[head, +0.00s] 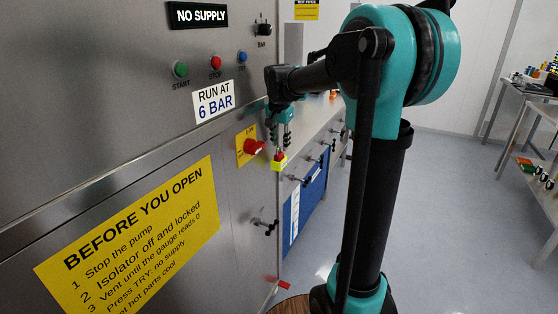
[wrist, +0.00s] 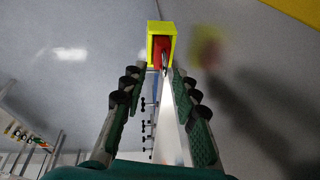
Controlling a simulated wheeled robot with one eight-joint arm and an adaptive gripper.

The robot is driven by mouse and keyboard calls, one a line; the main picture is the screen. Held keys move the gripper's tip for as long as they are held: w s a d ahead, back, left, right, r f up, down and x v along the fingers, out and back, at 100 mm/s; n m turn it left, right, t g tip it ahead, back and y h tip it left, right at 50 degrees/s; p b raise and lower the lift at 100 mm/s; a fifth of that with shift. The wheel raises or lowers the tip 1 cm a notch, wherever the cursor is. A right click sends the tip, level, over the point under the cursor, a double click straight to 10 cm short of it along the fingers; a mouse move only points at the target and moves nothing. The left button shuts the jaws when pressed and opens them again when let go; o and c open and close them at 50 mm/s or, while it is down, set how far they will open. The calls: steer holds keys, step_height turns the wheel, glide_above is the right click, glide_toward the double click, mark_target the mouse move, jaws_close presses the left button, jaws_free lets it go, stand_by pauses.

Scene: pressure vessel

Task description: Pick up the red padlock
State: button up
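The red padlock (wrist: 160,52) appears as a red shape inside a small open yellow box, beyond my fingertips in the wrist view. In the head view a bit of red (head: 280,154) shows above the yellow box (head: 279,164), just below my gripper (head: 279,138). In the wrist view my gripper (wrist: 160,85) is open, its two green-padded fingers well apart with nothing held between them. The box sits centred beyond the finger gap. Most of the padlock's body and its shackle are hidden or too small to make out.
A red rotary handle (head: 254,147) on a yellow plate (head: 241,150) sticks out of the steel panel just left of my gripper. Black handles (head: 266,224) project from the front. A blurred red-yellow patch (wrist: 208,48) shows on the panel. Open floor (head: 440,200) lies right.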

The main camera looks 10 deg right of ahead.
mark_target(280, 153)
steer(key=shift+x, duration=1.55)
steer(key=shift+a, duration=0.1)
steer(key=shift+s, duration=0.1)
jaws_close()
